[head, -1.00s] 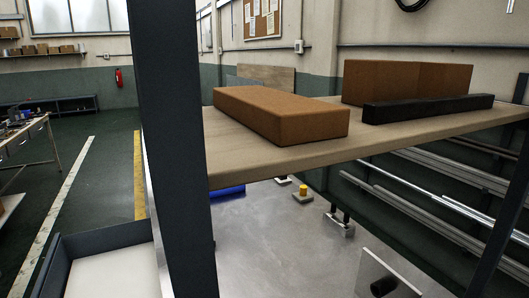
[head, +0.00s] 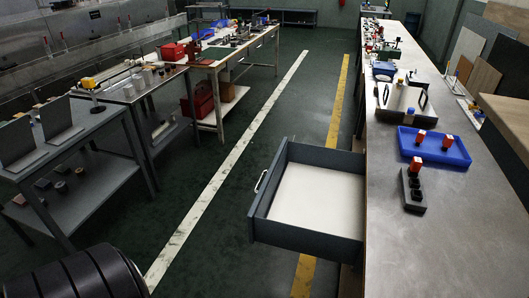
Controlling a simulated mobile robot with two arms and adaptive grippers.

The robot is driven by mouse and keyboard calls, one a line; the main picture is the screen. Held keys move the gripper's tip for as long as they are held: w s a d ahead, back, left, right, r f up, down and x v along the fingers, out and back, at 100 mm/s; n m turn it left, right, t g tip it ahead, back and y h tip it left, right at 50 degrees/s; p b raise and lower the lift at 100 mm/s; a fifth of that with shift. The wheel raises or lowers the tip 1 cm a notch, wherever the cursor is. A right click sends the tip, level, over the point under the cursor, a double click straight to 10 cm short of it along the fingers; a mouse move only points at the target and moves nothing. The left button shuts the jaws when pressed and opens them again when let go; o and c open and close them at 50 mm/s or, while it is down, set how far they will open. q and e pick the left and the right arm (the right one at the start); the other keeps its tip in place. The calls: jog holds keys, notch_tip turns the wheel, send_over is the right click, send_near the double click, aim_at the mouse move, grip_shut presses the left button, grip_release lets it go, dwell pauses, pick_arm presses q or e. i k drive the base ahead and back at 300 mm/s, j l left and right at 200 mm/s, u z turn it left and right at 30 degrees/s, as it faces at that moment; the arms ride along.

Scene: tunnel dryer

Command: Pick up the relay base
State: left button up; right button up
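A dark block with several sockets (head: 412,192), which looks like the relay base, lies on the long metal workbench (head: 395,240) at the right in the head view. An orange-red block (head: 417,163) stands at its far end; I cannot tell whether it is plugged into the base or only beside it. Another orange-red block (head: 447,141) stands in a shallow blue tray (head: 462,160) just behind. Neither of my grippers is in view.
An open drawer (head: 318,195) with a pale bottom juts left from the bench. Several fixtures stand farther along the bench. Side tables (head: 140,92) with red bins (head: 197,102) line the left.

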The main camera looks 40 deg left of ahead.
aim_at(414, 197)
jog(key=k+j+u, duration=0.15)
jog(key=j, duration=0.85)
jog(key=j+u, duration=0.15)
jog(key=j, duration=0.85)
